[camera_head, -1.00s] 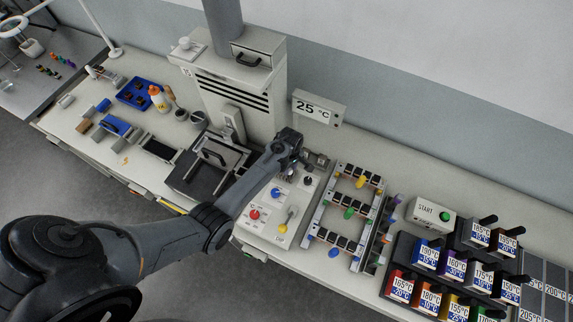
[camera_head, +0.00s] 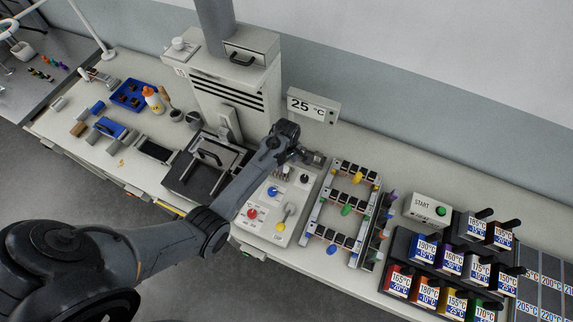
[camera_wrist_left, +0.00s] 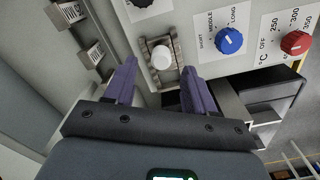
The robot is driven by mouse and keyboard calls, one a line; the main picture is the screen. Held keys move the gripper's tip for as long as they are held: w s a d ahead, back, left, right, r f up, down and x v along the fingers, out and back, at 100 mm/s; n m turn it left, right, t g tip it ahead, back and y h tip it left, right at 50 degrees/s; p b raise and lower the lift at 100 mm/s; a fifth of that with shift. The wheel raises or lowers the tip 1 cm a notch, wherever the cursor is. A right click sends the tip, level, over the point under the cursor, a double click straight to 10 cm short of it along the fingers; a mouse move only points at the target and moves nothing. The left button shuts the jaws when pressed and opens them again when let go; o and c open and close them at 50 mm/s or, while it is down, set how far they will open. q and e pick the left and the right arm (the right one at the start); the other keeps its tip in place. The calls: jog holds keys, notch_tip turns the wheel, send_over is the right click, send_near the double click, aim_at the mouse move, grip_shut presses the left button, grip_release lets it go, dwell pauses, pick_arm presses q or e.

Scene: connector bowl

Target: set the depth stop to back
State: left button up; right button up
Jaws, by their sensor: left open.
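The likely depth stop is a small white knob (camera_wrist_left: 161,57) on a short metal slide in the control panel (camera_wrist_left: 200,15), seen in the left wrist view. No label for its positions is readable. My left gripper (camera_wrist_left: 158,84) is open, its two purple fingers on either side of the view just short of the white knob. The knob shows between the fingertips, and I cannot tell whether either touches it. In the head view my left gripper (camera_head: 286,166) is over the back of the panel and hides much of that area. My right gripper is not in view.
Beside the slide are a blue knob (camera_wrist_left: 229,40) marked short, middle and long, and a red temperature knob (camera_wrist_left: 296,42). A yellow lever (camera_head: 284,222) stands at the panel's front. A connector rack (camera_head: 345,208) is right of the panel; a black press (camera_head: 205,165) is left.

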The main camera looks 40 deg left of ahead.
aim_at(286, 168)
pick_arm(q)
notch_tip(286, 168, up, 7)
dwell(0.3)
jog(key=shift+f, duration=0.1)
